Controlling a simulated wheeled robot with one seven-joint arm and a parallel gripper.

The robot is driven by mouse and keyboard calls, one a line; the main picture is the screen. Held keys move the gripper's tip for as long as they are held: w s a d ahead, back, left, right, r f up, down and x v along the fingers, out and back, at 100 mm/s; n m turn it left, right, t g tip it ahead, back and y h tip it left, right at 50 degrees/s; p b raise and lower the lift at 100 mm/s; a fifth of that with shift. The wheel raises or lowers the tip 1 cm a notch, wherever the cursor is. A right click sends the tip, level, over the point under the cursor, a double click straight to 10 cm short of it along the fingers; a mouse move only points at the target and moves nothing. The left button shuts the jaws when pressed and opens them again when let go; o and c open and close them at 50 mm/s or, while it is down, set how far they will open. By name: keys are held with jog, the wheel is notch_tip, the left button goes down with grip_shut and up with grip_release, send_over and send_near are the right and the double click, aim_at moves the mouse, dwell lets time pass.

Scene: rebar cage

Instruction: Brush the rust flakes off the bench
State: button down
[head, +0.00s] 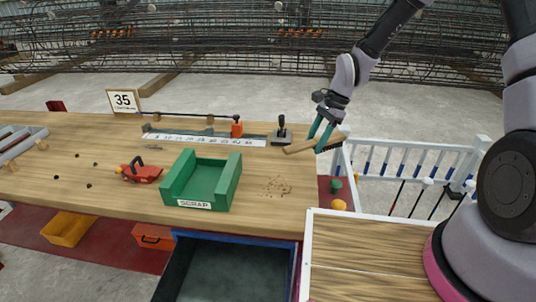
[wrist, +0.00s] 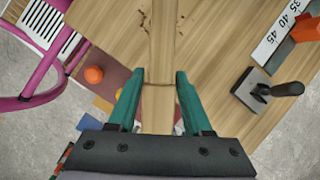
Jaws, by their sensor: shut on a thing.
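The rust flakes (head: 275,187) lie as a small brown scatter on the wooden bench (head: 120,190), right of the green SCRAP tray (head: 233,183). Some dark flakes also show in the wrist view (wrist: 183,32), on either side of the brush. My gripper (head: 323,137) is shut on the wooden brush (head: 299,148), near the bench's right end. The brush lies lengthwise between the teal fingers in the wrist view (wrist: 161,60). Its dark bristles are partly hidden by the fingers. I cannot tell whether the brush touches the bench.
A trowel-like tool (head: 282,136) stands left of my gripper, beside a white ruler (head: 205,139). A red tool (head: 140,172) and several dark bits lie on the left. An open drawer (head: 225,270) sits below the front edge. An orange ball (head: 339,204) is beyond the right edge.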

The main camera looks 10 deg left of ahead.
jog(key=s+a+r+m+t, duration=0.1)
jog(key=s+a+m+t, duration=0.1)
jog(key=s+a+m, duration=0.75)
jog(key=s+a+f+n, duration=0.2)
jog(key=a+f, duration=0.1)
jog(key=f, duration=0.1)
jog(key=shift+s+f, duration=0.2)
jog(key=shift+f, duration=0.05)
jog(key=shift+s+a, duration=0.1)
